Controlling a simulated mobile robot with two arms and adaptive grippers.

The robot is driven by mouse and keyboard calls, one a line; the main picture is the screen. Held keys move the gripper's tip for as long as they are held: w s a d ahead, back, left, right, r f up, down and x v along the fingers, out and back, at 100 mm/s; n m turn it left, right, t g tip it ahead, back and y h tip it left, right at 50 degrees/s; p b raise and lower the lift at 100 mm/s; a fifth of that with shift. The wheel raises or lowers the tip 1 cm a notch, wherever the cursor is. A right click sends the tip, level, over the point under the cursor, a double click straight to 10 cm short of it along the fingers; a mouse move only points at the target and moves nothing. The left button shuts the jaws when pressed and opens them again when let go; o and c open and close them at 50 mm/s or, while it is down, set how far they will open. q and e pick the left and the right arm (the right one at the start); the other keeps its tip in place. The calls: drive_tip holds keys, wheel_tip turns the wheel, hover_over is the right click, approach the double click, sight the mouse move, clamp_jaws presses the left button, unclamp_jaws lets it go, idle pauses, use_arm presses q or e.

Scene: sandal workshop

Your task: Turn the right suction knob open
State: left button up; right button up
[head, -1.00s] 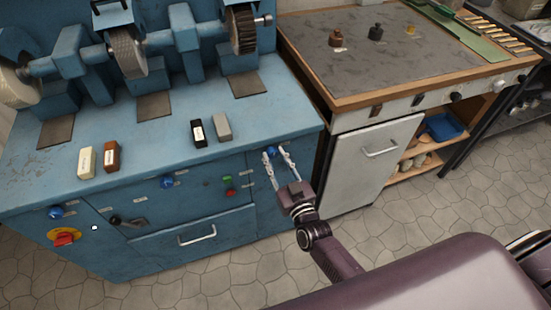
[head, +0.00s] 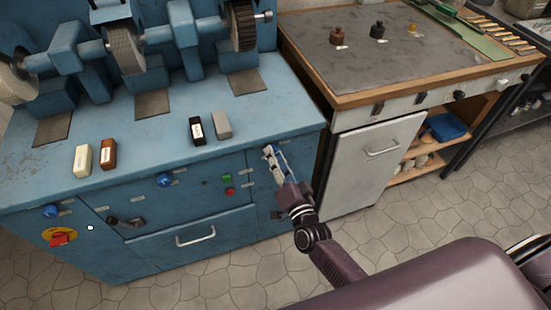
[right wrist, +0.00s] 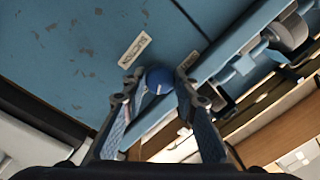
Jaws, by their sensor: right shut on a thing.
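The right suction knob is a round blue knob (right wrist: 158,80) on the blue cabinet front, below a small white label in the right wrist view. My right gripper (head: 270,152) is at the right end of the cabinet front in the head view, where its fingers hide most or all of this knob. In the right wrist view its fingertips (right wrist: 158,82) are on either side of the knob, shut on it. How far the knob is turned cannot be told. My left gripper is not in view.
The blue cabinet (head: 150,235) also carries a middle blue knob (head: 165,180), a left blue knob (head: 50,211), a red switch (head: 60,238) and a drawer handle (head: 195,236). Grinding wheels stand on top. A wooden-edged bench (head: 365,98) adjoins on the right. The tiled floor in front is clear.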

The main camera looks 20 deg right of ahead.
drive_tip(key=m+b, duration=0.1)
drive_tip(key=m, duration=0.5)
drive_tip(key=shift+b, duration=0.3)
idle(0.4)
drive_tip(key=o, duration=1.2)
drive_tip(key=shift+c, duration=0.2)
drive_tip(key=shift+s, duration=0.15)
drive_tip(key=s, duration=1.1)
drive_tip(key=shift+s+d+f, duration=0.2)
drive_tip(key=shift+s, duration=0.2)
